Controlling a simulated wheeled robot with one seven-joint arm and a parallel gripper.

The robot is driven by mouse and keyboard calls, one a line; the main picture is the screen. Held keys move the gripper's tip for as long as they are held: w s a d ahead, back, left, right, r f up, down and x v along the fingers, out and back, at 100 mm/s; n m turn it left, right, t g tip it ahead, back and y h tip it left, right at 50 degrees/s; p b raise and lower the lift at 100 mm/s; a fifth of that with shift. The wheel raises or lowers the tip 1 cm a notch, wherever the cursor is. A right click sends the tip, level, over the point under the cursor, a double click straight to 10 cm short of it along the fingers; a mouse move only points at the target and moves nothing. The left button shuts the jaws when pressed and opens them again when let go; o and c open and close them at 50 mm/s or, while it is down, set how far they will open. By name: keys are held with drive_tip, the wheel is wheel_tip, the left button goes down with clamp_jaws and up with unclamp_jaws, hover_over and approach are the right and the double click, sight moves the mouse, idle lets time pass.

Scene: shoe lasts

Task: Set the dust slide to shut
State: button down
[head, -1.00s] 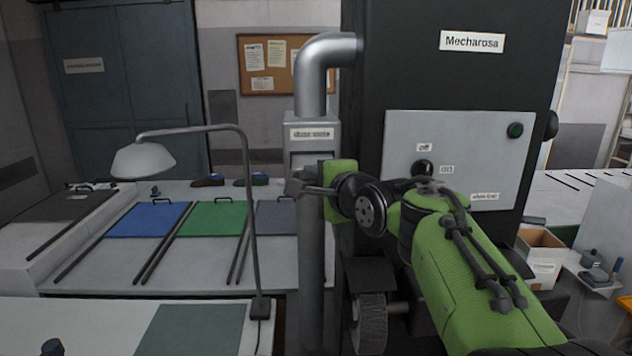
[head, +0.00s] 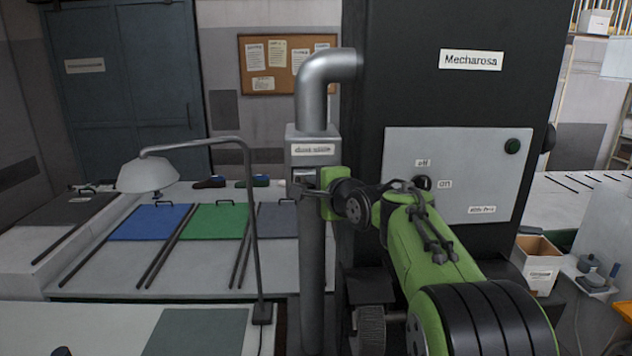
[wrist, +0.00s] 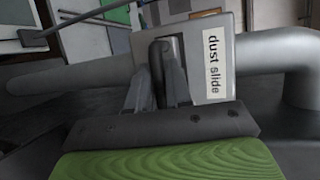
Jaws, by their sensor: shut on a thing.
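The dust slide (head: 313,160) is a grey metal box on a vertical pipe, with a label reading "dust slide" on its front. In the wrist view the labelled box (wrist: 208,84) lies sideways. My gripper (head: 297,190) is at the lower front of the box. In the wrist view its two fingers (wrist: 155,88) are closed around a dark handle (wrist: 160,52) standing at a slot in the box. The fingers hide part of the handle. How far the slide is in cannot be told.
The black Mecharosa machine (head: 450,95) with a grey switch panel (head: 470,165) stands right of the pipe. A desk lamp (head: 148,175) stands to the left, before a bench with blue (head: 150,221) and green (head: 213,221) mats. An open cardboard box (head: 537,265) is at right.

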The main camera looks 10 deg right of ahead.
drive_tip(key=shift+r, duration=0.15)
drive_tip(key=c, duration=1.1)
unclamp_jaws()
drive_tip(key=shift+w, duration=0.1)
drive_tip(key=b+v, duration=0.2)
drive_tip(key=v, duration=0.6)
drive_tip(key=b+v, duration=0.2)
drive_tip(key=v, duration=0.5)
drive_tip(key=shift+s+d, duration=0.1)
drive_tip(key=shift+s, duration=0.35)
